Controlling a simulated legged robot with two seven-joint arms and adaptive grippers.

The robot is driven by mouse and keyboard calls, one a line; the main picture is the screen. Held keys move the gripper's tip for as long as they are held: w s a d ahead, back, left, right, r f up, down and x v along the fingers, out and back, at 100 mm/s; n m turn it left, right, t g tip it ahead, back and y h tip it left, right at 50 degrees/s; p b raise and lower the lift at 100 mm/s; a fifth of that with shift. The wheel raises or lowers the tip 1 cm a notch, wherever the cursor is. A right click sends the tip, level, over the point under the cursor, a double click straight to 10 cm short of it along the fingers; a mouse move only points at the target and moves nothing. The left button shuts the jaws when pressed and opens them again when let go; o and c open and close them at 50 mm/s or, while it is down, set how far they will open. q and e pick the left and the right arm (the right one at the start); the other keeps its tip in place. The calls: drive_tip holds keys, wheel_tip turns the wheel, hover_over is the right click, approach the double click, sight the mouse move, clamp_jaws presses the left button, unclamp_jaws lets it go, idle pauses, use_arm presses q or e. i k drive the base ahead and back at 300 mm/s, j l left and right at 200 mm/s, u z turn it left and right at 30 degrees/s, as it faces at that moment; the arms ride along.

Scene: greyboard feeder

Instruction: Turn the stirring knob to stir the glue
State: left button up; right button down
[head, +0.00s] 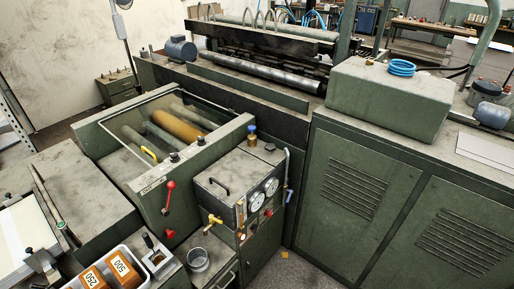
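A green glue unit (187,170) with an open-topped trough stands left of centre. Several rollers lie in it, including an amber one (178,125). Two small black knobs, a nearer one (174,156) and a farther one (197,140), sit on its front rim. A lever with red ball ends (168,198) is on its front face. A yellow handle (149,154) lies at the trough. A grey box beside it carries a blue-topped brass fitting (251,136). I cannot tell which of these is the stirring knob. Neither gripper is in view.
Gauges (264,193) and a yellow valve (213,221) are on the grey box. Large green cabinets (350,235) block the right. Some floor shows at bottom centre.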

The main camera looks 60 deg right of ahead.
sight(269, 147)
drive_tip(key=z, duration=1.9)
